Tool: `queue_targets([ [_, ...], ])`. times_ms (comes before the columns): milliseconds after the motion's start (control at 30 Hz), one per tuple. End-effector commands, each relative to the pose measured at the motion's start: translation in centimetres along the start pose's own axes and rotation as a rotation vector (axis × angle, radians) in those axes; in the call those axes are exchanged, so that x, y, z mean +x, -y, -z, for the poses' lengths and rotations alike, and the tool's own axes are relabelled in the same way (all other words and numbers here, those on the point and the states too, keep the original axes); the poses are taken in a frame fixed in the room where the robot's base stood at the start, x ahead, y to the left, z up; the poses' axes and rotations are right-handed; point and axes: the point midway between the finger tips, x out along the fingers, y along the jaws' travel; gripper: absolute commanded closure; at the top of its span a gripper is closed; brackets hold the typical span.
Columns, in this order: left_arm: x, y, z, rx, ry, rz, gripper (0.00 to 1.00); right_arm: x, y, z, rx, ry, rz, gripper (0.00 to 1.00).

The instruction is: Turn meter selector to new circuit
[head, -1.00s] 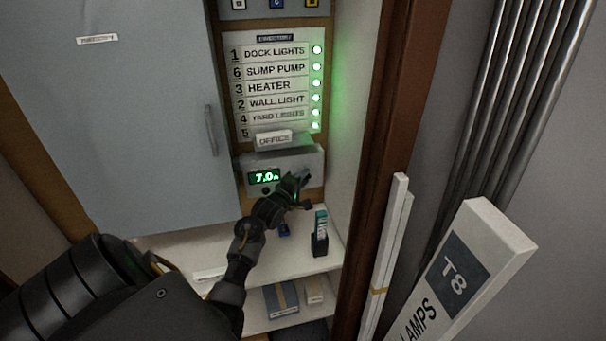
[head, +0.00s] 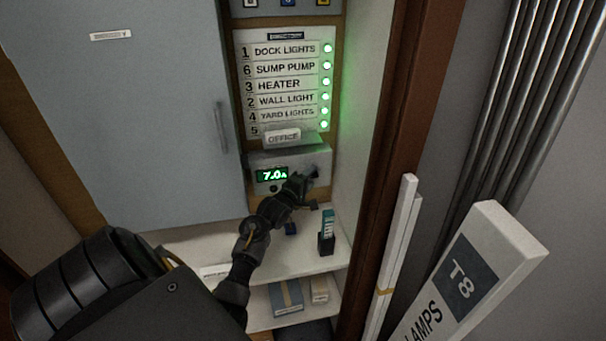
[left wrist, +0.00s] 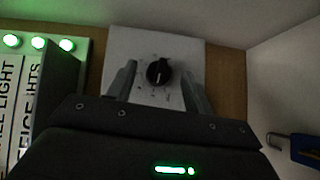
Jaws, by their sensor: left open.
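The meter (head: 262,160) is a pale box below the directory board, with a green display (head: 271,175) reading 7.0 A. Its selector (left wrist: 159,72) is a round black knob with a light pointer line, on the meter's pale face in the left wrist view. Small marks ring the knob, too small to read. My left gripper (head: 312,186) is at the meter's right side, hiding the knob in the head view. In the left wrist view my left gripper (left wrist: 160,85) is open, one finger on each side of the knob, with gaps showing. My right gripper is not in view.
The directory board (head: 287,85) has several lit green lamps, and an OFFICE label (head: 283,137) sits at its bottom. A shelf (head: 275,258) below carries a small dark holder (head: 326,243). A cabinet side wall (head: 362,130) stands close on the right.

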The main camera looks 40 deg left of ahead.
Motion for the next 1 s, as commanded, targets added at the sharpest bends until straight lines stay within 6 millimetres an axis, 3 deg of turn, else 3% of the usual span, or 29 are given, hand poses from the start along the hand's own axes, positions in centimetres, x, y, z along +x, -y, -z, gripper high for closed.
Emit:
queue_targets([
  [300,-6.2,0.3,0.0,0.002,-0.001,0.001,0.49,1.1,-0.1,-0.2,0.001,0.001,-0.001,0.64],
  [500,-9.0,0.1,0.0,0.001,-0.001,0.0,0.49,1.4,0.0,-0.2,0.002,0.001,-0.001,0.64],
  [1000,-10.0,0.2,-0.2,0.012,0.001,0.008,0.51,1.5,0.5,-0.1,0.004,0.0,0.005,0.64],
])
